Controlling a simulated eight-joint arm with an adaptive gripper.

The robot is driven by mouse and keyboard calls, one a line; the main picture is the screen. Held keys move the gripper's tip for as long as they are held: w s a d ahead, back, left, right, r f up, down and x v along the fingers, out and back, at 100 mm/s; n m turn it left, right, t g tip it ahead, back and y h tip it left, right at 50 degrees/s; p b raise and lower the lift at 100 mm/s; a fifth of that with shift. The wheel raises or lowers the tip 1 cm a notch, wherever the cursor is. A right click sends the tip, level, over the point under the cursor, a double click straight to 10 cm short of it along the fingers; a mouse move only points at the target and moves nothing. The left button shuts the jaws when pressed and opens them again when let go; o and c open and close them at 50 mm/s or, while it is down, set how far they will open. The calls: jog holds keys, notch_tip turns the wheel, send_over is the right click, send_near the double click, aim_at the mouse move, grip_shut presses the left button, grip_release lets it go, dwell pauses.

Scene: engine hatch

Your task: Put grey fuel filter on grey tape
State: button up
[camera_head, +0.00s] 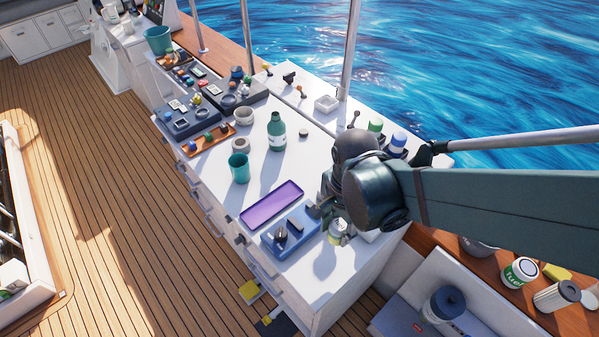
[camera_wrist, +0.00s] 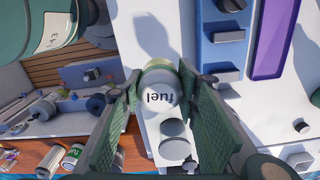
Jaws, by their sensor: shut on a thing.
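My gripper (camera_wrist: 159,76) is shut on a pale grey-white cylinder marked "fuel", the fuel filter (camera_wrist: 160,98). In the wrist view it sits between the two green finger pads. In the head view my gripper (camera_head: 330,211) is over the near end of the white counter, and the filter (camera_head: 338,236) shows partly below it. Whether the filter touches the counter is unclear. A grey ring-like roll (camera_head: 241,145), apparently the grey tape, lies farther back on the counter beside the orange tray. My gripper is well apart from it.
A teal cup (camera_head: 239,168), green bottle (camera_head: 277,132) and another pale round piece (camera_head: 243,115) stand near the roll. A purple tray (camera_head: 271,203) and blue tray (camera_head: 273,245) lie left of my gripper. Another fuel-marked can (camera_head: 520,272) stands at lower right.

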jog(key=w+a+r+n+p, duration=0.1)
jog(key=w+a+r+p, duration=0.2)
jog(key=w+a, duration=1.1)
jog(key=w+a+r+p, duration=0.2)
jog(key=w+a+r, duration=0.2)
jog(key=w+a, duration=1)
jog(key=w+a+f+p, duration=0.2)
jog(key=w+a, duration=0.5)
jog(key=w, duration=0.6)
jog(key=shift+a+f+n, duration=0.2)
jog(key=shift+f+n, duration=0.05)
jog(key=shift+n, duration=0.15)
jog(key=shift+f, duration=0.15)
send_over(240, 142)
jog(key=shift+f, duration=3)
jog(key=shift+f+p, duration=0.3)
jog(key=shift+f, duration=1.55)
